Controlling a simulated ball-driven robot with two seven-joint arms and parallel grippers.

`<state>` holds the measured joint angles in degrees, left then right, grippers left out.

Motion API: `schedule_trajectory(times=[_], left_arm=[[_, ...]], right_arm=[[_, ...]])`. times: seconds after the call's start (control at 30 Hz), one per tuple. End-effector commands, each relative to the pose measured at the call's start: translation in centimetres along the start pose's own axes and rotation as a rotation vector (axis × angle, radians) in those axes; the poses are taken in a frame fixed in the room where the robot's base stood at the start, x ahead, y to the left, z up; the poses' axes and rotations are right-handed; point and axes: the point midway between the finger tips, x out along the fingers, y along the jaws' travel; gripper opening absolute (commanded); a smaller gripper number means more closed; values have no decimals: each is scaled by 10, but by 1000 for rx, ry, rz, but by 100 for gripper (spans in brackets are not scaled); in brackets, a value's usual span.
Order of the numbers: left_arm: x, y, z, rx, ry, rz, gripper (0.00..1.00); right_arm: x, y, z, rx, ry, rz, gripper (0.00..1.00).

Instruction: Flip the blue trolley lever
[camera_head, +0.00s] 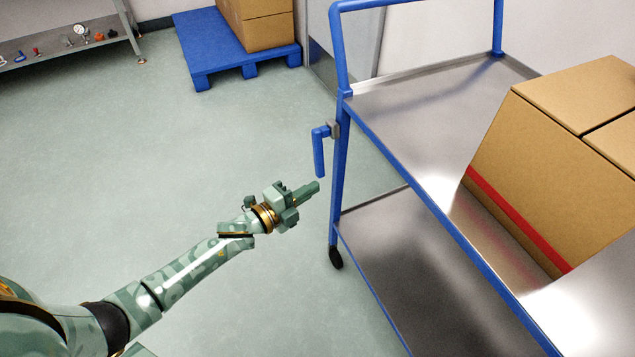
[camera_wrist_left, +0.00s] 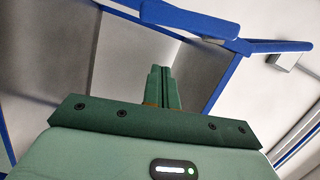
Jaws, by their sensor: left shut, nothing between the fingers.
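The blue trolley (camera_head: 393,131) with steel shelves stands at the right of the head view. Its blue lever (camera_head: 319,153) sits on a grey bracket on the near-left post and hangs down. The lever also shows at the top of the left wrist view (camera_wrist_left: 190,18). My left gripper (camera_head: 316,187) is shut and empty, just below the lever's lower end in the head view, with a small gap in the picture. Its closed fingers point up in the wrist view (camera_wrist_left: 161,86). My right gripper is not in view.
Cardboard boxes (camera_head: 560,140) with a red stripe are on the trolley's right side. A blue pallet (camera_head: 215,52) with a box stands at the back. A bench (camera_head: 70,47) with small parts is at the upper left. The floor left of the trolley is clear.

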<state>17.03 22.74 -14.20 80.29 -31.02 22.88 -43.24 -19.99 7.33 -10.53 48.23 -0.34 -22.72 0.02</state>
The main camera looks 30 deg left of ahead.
Motion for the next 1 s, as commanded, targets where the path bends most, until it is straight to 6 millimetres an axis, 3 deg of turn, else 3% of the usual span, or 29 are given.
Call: schedule_trajectory(times=[0.2, 0.4, 0.6, 1.0], left_arm=[[-38, -4, -1, 1, 1, -1, 0], [-60, -3, -1, 2, 1, -1, 0], [-64, -1, -1, 1, 2, -1, 0], [-64, -1, -1, 0, 2, -1, 0]], right_arm=[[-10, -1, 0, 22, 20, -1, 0], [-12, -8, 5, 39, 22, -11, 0], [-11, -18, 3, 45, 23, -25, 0], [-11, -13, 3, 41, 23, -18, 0]])
